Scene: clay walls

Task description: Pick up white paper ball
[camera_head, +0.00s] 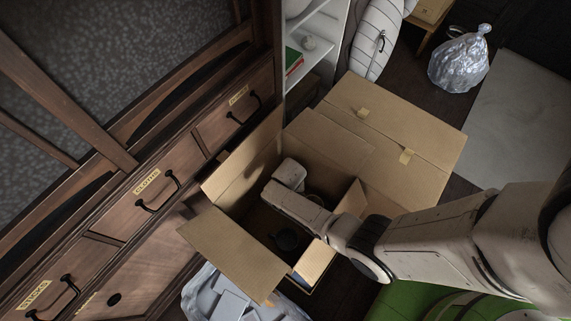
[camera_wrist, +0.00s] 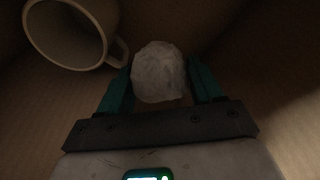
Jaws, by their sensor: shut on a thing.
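The white paper ball (camera_wrist: 159,72) is a crumpled, roundish lump between the two teal fingers of my gripper (camera_wrist: 160,85) in the wrist view. My gripper is shut on it, with a finger on each side. In the head view my arm reaches down into an open cardboard box (camera_head: 227,247). There the fingertips and the ball are hidden by my arm and the box. Whether the ball touches the box floor I cannot tell.
A pale mug (camera_wrist: 72,32) lies close to the left of the ball in the box. A dark round item (camera_head: 288,241) is also inside. The open box flaps surround my arm. A wooden drawer cabinet (camera_head: 150,205) stands at left, and a tied plastic bag (camera_head: 459,63) lies at top right.

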